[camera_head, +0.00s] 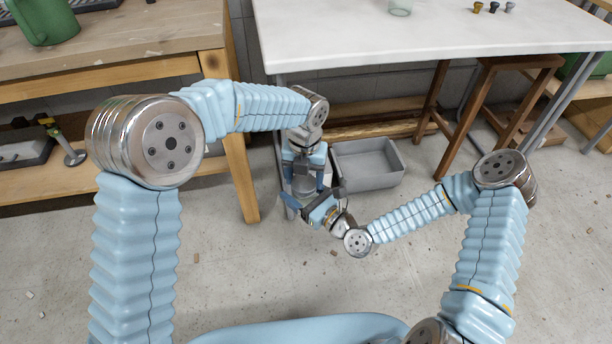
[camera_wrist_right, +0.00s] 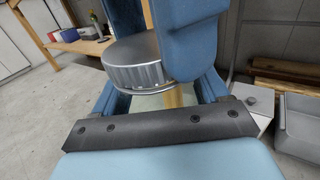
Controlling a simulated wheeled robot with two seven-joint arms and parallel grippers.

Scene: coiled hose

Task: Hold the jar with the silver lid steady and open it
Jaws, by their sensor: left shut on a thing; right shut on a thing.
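The jar's silver lid (camera_wrist_right: 136,62) has a ribbed edge and shows large in the right wrist view, with part of the pale jar body (camera_wrist_right: 148,102) under it. In the head view the lid (camera_head: 303,187) is small and partly hidden between the grippers. My left gripper (camera_head: 304,178) reaches down from above, its blue fingers shut on the lid from both sides. My right gripper (camera_head: 305,204) comes from the lower right and is shut around the jar body below the lid. Most of the body is hidden. I cannot tell whether the lid has turned.
A grey bin (camera_head: 368,165) stands on the floor just right of the grippers. A wooden workbench (camera_head: 110,62) is at the left and a white table (camera_head: 430,40) at the back, with a wooden stool (camera_head: 490,95) under it. The floor in front is mostly clear.

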